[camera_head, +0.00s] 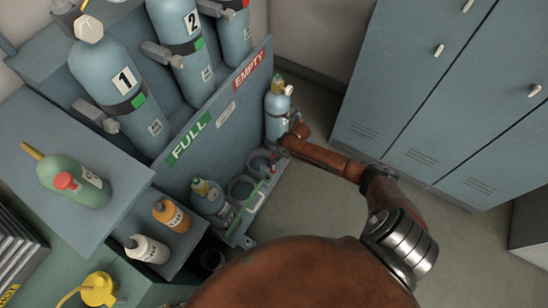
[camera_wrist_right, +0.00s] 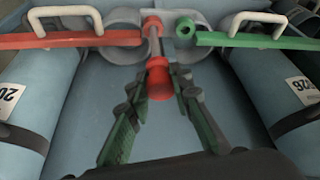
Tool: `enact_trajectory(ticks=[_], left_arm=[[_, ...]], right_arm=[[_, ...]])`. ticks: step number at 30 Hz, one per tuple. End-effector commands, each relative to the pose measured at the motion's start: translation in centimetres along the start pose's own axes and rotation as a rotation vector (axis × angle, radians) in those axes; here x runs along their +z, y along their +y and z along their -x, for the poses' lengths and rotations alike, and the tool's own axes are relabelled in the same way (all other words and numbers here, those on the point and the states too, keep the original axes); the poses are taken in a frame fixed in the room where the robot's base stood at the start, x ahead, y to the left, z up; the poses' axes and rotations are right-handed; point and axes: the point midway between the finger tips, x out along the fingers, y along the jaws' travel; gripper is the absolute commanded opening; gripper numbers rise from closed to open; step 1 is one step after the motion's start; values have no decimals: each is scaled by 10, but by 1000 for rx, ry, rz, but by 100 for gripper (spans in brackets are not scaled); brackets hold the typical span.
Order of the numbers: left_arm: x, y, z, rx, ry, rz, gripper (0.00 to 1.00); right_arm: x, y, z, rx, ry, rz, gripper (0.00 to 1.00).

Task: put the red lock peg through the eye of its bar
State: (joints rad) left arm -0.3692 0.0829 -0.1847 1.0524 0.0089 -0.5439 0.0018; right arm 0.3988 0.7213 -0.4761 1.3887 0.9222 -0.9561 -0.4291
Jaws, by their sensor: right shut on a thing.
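In the right wrist view the red lock peg (camera_wrist_right: 158,80) has a red knob and a grey shaft pointing up the picture. My right gripper (camera_wrist_right: 159,88) is shut on the knob. The red bar (camera_wrist_right: 70,40) comes in from the left and ends in a red ring-like eye (camera_wrist_right: 152,22). The far end of the peg's shaft is at this eye; I cannot tell how far it passes through. My left gripper is not in view.
A green bar (camera_wrist_right: 250,41) with its own eye (camera_wrist_right: 185,28) lies close right of the red eye. Blue cylinders (camera_wrist_right: 38,105) flank both sides. In the head view, numbered cylinders (camera_head: 107,75) stand behind the FULL/EMPTY panel (camera_head: 215,125); lockers (camera_head: 440,90) stand right, with open floor between.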

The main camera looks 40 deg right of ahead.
Motion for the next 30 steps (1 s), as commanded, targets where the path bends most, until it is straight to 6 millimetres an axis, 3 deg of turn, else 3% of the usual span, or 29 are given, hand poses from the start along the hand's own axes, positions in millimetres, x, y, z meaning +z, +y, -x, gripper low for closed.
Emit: enact_trajectory(ticks=[6,7,15,25,30], left_arm=[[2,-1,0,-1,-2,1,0],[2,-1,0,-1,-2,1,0],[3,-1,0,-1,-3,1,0],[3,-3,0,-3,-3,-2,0],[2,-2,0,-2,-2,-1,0]], right_arm=[[0,0,0,0,1,0,0],[0,0,0,0,1,0,21],[0,0,0,0,1,0,40],[0,0,3,0,1,0,40],[0,1,23,1,0,2,40]])
